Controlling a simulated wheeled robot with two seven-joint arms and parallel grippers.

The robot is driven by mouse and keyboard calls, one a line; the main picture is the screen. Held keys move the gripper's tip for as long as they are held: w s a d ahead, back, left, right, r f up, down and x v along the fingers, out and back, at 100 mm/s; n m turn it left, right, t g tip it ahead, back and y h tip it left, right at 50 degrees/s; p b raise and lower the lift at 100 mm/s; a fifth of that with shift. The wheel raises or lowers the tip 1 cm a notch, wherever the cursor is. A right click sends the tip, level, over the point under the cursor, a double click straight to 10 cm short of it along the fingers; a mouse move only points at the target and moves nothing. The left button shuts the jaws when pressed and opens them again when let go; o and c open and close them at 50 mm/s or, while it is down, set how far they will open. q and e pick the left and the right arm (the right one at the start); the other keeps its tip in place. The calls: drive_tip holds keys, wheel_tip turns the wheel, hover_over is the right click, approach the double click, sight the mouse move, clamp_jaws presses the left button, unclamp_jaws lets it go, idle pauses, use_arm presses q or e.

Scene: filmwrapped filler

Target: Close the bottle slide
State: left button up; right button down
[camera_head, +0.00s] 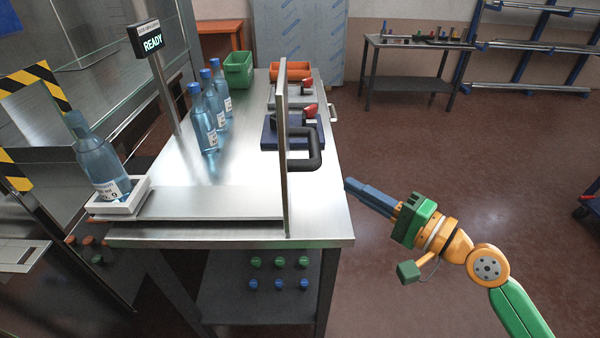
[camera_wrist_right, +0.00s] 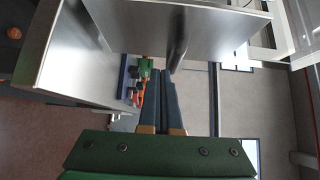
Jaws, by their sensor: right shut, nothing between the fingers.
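The bottle slide is a flat steel plate (camera_head: 215,202) on the steel table, with an upright front panel (camera_head: 284,150) at its right end. A black handle (camera_head: 305,150) is on the panel's right face. A blue bottle (camera_head: 98,160) leans slightly in a white holder (camera_head: 125,203) at the slide's left end, beyond the table's left edge. My right gripper (camera_head: 349,184) is shut and empty, right of and apart from the handle. In the right wrist view the shut fingers (camera_wrist_right: 160,73) are near a steel panel (camera_wrist_right: 225,25) with a dark handle (camera_wrist_right: 177,40). My left gripper is not in view.
Several blue bottles (camera_head: 211,110) stand on the table (camera_head: 180,165). A green bin (camera_head: 238,70), an orange bin (camera_head: 290,72) and dark fixtures (camera_head: 292,132) sit farther back. A sign (camera_head: 153,42) reads READY. Striped guarding (camera_head: 28,80) stands at left.

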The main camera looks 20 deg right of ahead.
drive_tip(key=w+a+p, duration=0.5)
drive_tip(key=w+a, duration=0.2)
drive_tip(key=shift+w+a, duration=0.25)
drive_tip(key=shift+a, duration=0.1)
